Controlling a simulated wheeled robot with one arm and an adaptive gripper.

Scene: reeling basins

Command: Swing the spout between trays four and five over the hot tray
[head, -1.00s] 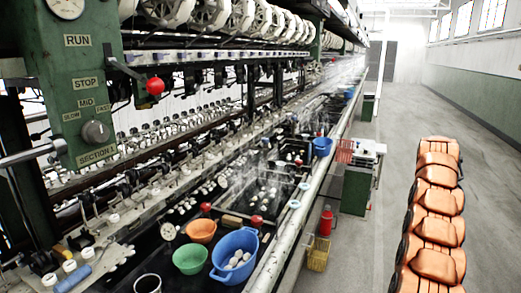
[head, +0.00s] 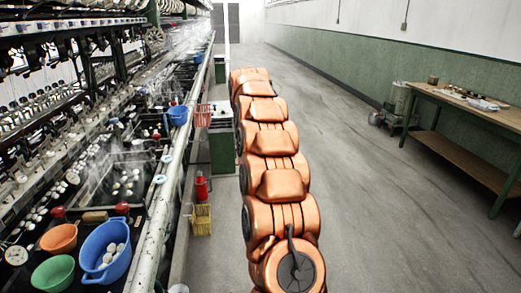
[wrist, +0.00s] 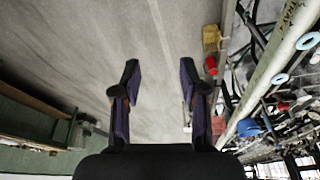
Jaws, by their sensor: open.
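My gripper (wrist: 160,88) is open and empty in the wrist view, its two dark fingers apart over bare floor. The reeling machine (head: 50,130) runs along the left of the head view. Dark wet trays (head: 103,192) with white cocoons and steam lie behind its long white front pipe (head: 158,215). Red knobs show at the tray edge, one near the blue tub (head: 122,209) and one further left (head: 58,212). I cannot tell which tray is the hot one, or make out the spout. My gripper is apart from the machine, which shows at the right of the wrist view.
A blue tub (head: 92,250) of cocoons, a green bowl (head: 53,273) and an orange bowl (head: 59,238) sit by the trays. A red flask-like object (head: 201,187), yellow basket (head: 201,219) and green cabinet (head: 222,150) stand in the aisle.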

